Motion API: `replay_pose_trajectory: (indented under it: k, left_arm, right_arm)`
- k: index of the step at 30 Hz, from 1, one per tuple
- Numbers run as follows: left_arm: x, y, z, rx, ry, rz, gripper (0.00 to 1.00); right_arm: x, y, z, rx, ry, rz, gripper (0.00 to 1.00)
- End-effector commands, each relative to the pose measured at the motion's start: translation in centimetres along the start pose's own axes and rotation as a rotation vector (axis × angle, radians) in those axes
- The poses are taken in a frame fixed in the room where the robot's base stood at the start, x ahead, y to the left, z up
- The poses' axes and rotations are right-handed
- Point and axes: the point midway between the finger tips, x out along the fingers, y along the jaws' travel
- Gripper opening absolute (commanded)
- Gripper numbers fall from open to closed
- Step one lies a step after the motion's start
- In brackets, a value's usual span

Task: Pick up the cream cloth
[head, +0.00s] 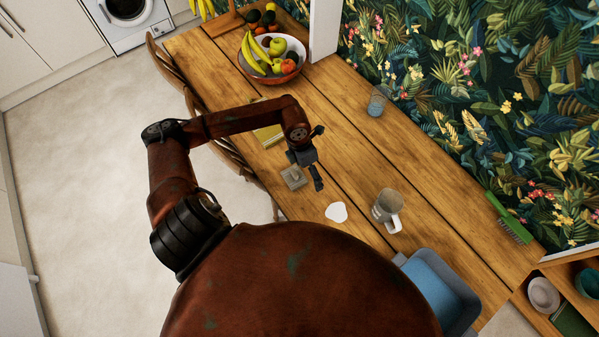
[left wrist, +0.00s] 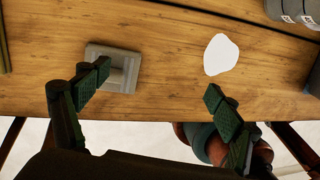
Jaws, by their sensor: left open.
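The cream cloth (head: 336,212) appears as a small, flat, pale piece with a rounded outline, lying on the wooden table. It also shows at the upper right of the left wrist view (left wrist: 221,54). My left gripper (head: 316,158) is above the table, up and left of the cloth in the head view. Its fingers are wide apart with nothing between them. In the left wrist view the fingertips (left wrist: 157,82) are below and left of the cloth, and the right fingertip is nearer to it. My right gripper is not in view.
A grey square block (head: 293,177) with a raised middle lies close to the left gripper. A fruit bowl (head: 270,72) and glass (head: 376,101) stand farther off.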

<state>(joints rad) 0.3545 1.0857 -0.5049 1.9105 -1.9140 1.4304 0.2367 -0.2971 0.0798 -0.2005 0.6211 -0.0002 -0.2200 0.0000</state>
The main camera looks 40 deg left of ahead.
Motion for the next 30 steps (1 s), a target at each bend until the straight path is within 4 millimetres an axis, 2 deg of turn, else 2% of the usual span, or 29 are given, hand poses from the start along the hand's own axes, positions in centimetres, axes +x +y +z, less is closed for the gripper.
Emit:
replay_pose_trajectory:
  k: [1,3,6,17,24,30]
  left_arm:
    - [-0.1,2.2,-0.8,-0.005,0.039,0.061,0.85]
    - [-0.3,4.2,-1.8,-0.014,0.080,0.122,0.85]
    - [-0.2,5.7,-2.6,-0.024,0.108,0.161,0.85]
    - [2.9,6.3,-3.4,-0.028,0.112,0.162,0.85]
    - [6.2,6.9,-3.8,-0.026,0.110,0.161,0.85]
    - [6.9,7.0,-3.8,-0.024,0.108,0.163,0.85]
  right_arm:
    - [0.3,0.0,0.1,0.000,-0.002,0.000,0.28]
    - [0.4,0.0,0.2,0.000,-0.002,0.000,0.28]
    - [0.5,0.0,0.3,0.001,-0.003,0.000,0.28]
    - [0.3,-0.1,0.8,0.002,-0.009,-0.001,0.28]
    - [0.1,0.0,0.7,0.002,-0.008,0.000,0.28]
    - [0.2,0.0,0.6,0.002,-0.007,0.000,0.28]
